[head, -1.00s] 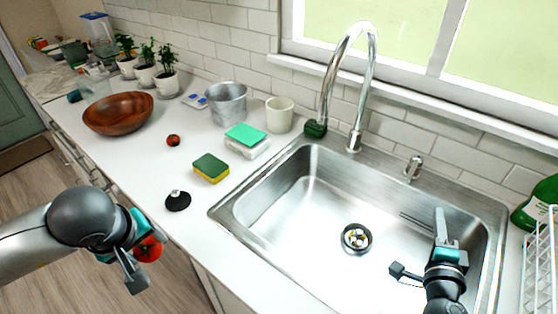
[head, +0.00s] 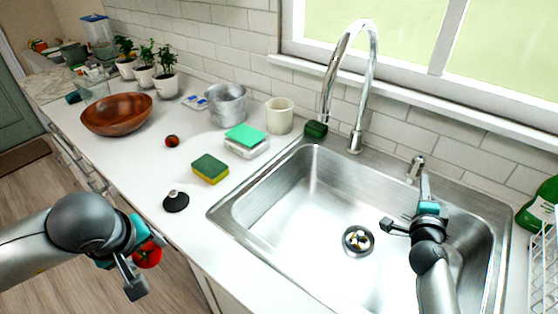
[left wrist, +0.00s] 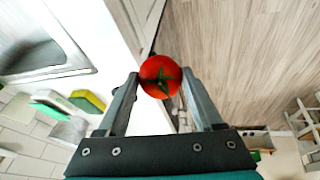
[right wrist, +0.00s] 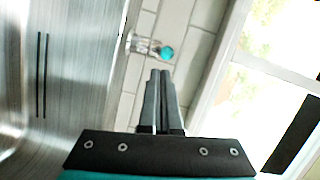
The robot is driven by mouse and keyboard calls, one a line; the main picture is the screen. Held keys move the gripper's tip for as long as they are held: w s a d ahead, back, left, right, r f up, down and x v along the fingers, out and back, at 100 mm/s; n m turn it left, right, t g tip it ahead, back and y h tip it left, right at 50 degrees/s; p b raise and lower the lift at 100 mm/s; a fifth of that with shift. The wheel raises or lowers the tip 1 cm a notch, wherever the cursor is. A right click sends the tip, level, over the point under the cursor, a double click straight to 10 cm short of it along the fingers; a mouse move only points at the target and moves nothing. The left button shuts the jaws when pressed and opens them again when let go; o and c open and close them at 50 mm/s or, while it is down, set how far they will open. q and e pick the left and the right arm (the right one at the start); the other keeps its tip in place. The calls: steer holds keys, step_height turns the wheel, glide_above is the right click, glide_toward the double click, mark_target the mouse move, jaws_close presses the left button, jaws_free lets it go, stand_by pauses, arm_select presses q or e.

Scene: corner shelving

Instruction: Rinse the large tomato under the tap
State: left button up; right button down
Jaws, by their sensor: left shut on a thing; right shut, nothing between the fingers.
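The large red tomato (head: 148,255) is held in my left gripper (head: 140,268), off the counter's front edge above the floor. In the left wrist view the tomato (left wrist: 160,76) sits between the fingertips, green stem toward the camera. A small tomato (head: 172,141) lies on the counter. The chrome tap (head: 357,90) arches over the back of the steel sink (head: 290,215). A tap handle (head: 415,168) stands to its right. My right gripper (head: 424,188) is shut and empty just in front of the handle. In the right wrist view the handle (right wrist: 150,47) is just beyond the closed fingertips.
A sponge (head: 210,168), a black sink plug (head: 176,201), a wooden bowl (head: 118,113), a metal pot (head: 226,104) and a cream cup (head: 279,115) stand on the counter left of the sink. A white dish rack (head: 545,260) and green bottle (head: 540,203) are at the right.

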arm_select(q)
steer(key=shift+f, duration=0.1)
arm_select(e)
steer(key=shift+w+a+f, duration=0.1)
steer(key=shift+w+a, duration=0.1)
steer(key=shift+a, duration=0.1)
arm_select(q)
steer(key=shift+d, duration=0.1)
arm_select(e)
steer(key=shift+w+a+m+h, duration=0.35)
steer(key=shift+a+m+h, duration=0.05)
steer(key=shift+a, duration=0.3)
